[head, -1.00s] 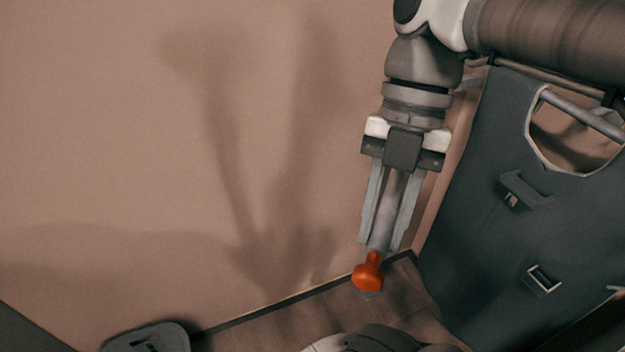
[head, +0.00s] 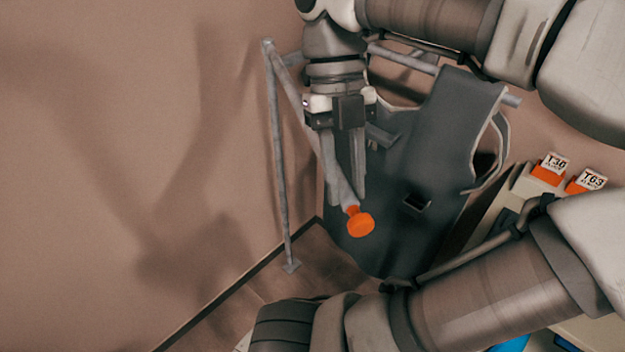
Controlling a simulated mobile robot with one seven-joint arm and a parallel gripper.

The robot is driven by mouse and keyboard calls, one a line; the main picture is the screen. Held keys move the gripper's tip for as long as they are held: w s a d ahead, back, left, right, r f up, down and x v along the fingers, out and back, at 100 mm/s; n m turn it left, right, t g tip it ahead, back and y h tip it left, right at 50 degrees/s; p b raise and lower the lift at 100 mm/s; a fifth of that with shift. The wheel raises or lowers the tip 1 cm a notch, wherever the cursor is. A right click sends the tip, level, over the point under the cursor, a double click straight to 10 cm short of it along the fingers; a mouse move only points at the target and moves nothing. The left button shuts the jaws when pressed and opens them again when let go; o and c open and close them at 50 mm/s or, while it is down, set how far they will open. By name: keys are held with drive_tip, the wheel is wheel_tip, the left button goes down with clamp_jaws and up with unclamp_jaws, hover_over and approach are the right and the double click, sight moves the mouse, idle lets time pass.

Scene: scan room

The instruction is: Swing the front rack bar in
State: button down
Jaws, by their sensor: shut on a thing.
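The front rack bar (head: 293,93) is a thin grey tube with an orange knob (head: 360,223) on its free end. It runs from the top of a thin grey post (head: 278,160) toward the camera, down and to the right. My gripper (head: 345,188) points down and is shut on the bar just behind the knob. The fingers and wrist hide part of the bar. A dark grey apron (head: 400,215) hangs behind and right of my gripper; I cannot tell whether the bar touches it.
Another grey rack bar (head: 405,60) passes behind my arm at the top. Orange-and-white tags marked T36 (head: 552,170) and T63 (head: 590,181) stand at the right. The plain wall (head: 100,150) fills the left, with bare floor (head: 300,262) below the post.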

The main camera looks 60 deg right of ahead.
drive_tip(key=s+d+n+h+p, duration=0.1)
drive_tip(key=s+d+n+p, duration=0.1)
drive_tip(key=s+d+p, duration=0.6)
drive_tip(key=shift+d+n, duration=0.4)
drive_tip(key=shift+d, duration=1.2)
drive_tip(key=c, duration=0.6)
unclamp_jaws()
drive_tip(key=shift+g, duration=0.3)
drive_tip(key=shift+p+v, duration=6.4)
drive_tip(key=shift+v, duration=2.3)
drive_tip(key=shift+c, duration=0.4)
